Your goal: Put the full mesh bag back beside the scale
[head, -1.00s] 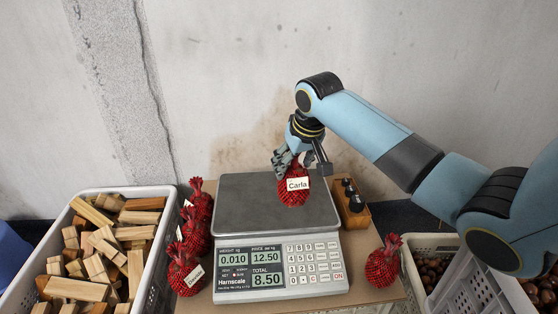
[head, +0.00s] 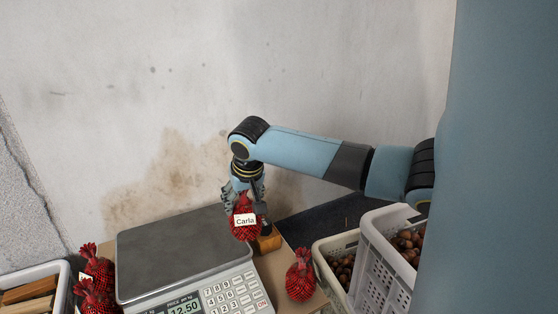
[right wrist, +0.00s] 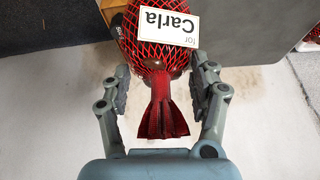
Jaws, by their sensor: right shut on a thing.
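A full red mesh bag (head: 245,230) with a white "Carla" label hangs in my right gripper (head: 243,197), which is shut on its gathered top. In the right wrist view the bag (right wrist: 155,68) sits between both fingers (right wrist: 163,95), its red tuft towards the palm. My left gripper is not in view.
Another red bag (head: 300,277) stands on the board right of the scale. More red bags (head: 97,270) stand at its left. A crate of wood pieces (head: 62,285) is at far left. White crates with chestnuts (head: 368,262) stand at right.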

